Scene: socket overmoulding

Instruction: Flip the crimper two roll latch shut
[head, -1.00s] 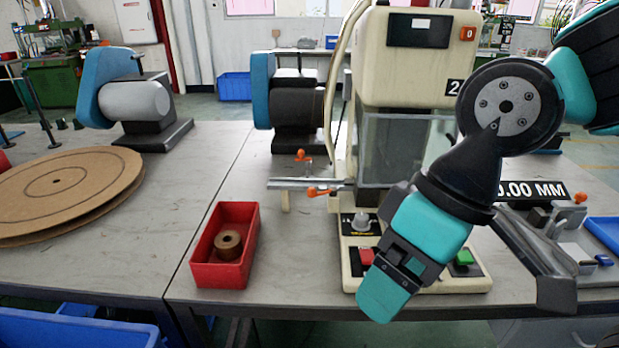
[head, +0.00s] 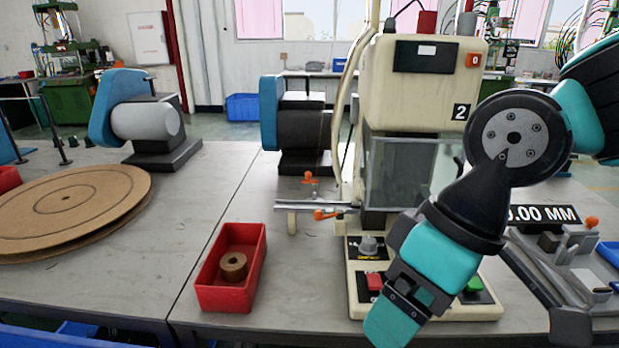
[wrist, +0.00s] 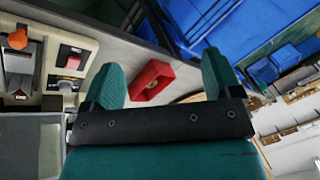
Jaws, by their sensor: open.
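Crimper two (head: 425,65) is the cream machine marked with a 2. At its left side a metal guide bar (head: 290,207) sticks out. Two orange-handled parts are there: an upright orange knob (head: 308,176) behind the bar and a lower orange lever (head: 327,214) by the machine. I cannot tell which one is the roll latch, nor its exact state. My gripper (wrist: 162,82) is open and empty, with its two teal fingers apart in the wrist view. In the head view it points down in front of the machine's base, to the right of and nearer than the orange parts.
A red bin (head: 255,275) holding a brown ring (head: 233,264) stands left of the machine base. The base carries a red button (head: 374,282) and a green one (head: 474,284). Cardboard discs (head: 70,205) lie at left. Bench between bin and discs is clear.

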